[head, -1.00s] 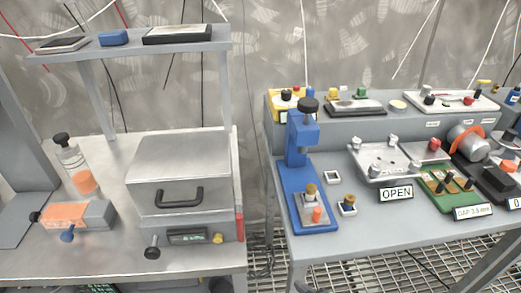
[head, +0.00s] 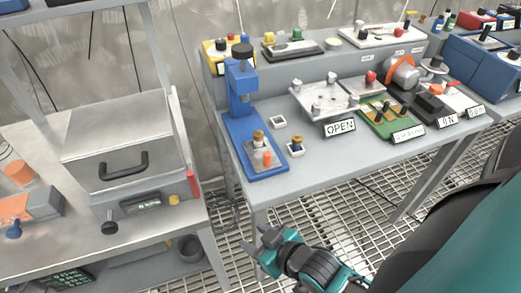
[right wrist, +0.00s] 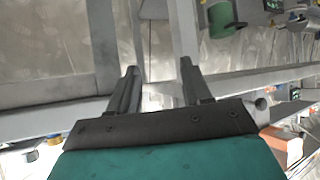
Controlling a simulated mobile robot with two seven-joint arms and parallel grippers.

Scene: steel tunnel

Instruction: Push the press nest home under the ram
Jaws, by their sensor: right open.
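The blue press (head: 241,95) stands at the left end of the right-hand bench, its dark-topped ram (head: 242,62) on the upright. The press nest (head: 259,156), a small grey block, sits on the front of the blue base, forward of the ram. It carries a brass-coloured piece (head: 258,138) and an orange knob (head: 267,158). My right gripper (head: 260,244) is open and empty, low in front of the bench and apart from the press. Its two spread fingers show in the right wrist view (right wrist: 158,70). My left gripper is not in view.
A plate with an OPEN sign (head: 340,127) stands farther right. The left bench (head: 185,215) holds a grey box with a black handle (head: 123,165).

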